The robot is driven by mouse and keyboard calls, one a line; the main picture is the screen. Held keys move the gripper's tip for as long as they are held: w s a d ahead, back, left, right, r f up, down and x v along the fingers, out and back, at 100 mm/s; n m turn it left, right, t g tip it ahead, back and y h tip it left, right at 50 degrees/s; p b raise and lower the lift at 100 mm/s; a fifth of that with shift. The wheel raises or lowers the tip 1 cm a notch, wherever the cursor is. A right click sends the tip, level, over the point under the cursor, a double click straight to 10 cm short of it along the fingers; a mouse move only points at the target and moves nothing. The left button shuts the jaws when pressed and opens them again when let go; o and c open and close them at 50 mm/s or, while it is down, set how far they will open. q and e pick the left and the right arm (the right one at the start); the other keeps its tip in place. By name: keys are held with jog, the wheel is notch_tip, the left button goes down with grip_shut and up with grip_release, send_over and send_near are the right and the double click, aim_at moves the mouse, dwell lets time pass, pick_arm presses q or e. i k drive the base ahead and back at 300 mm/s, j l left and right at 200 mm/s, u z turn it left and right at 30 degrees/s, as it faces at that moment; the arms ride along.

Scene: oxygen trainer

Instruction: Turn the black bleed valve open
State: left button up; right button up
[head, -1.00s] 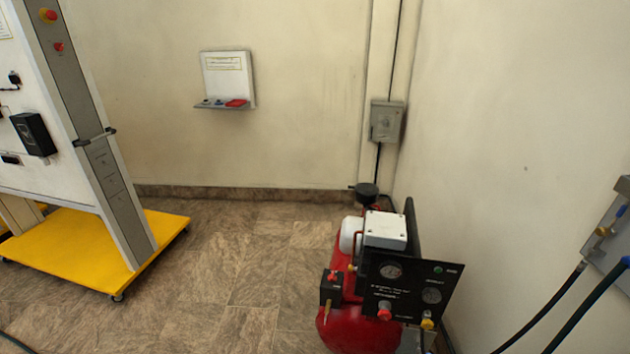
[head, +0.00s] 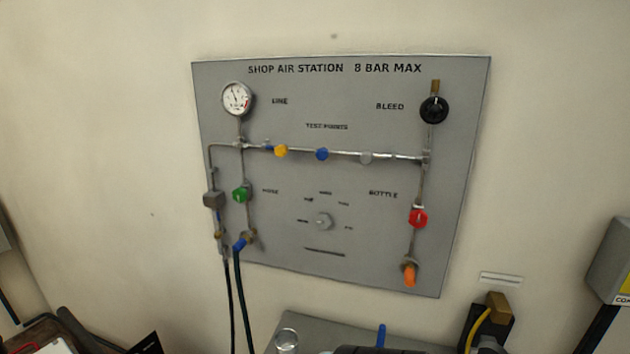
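The black bleed valve (head: 434,109) is a round black knob at the upper right of the grey shop air station panel (head: 340,105), beside the word BLEED. A brass fitting (head: 435,86) stands above it and a pipe runs down from it to a red bottle valve (head: 418,217). A green hose valve (head: 241,194) and a line gauge (head: 238,98) are on the left side. The knob's open or shut state cannot be told from here. Neither of my grippers can be made out in the head view.
A grey surface below the panel (head: 300,334) carries a clear round item (head: 286,341) and a blue upright piece (head: 381,336). A black and brass device with a yellow hose (head: 486,322) stands to the right. Two dark hoses hang at the left.

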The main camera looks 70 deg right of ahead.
aim_at(434, 110)
jog(key=z, duration=2.15)
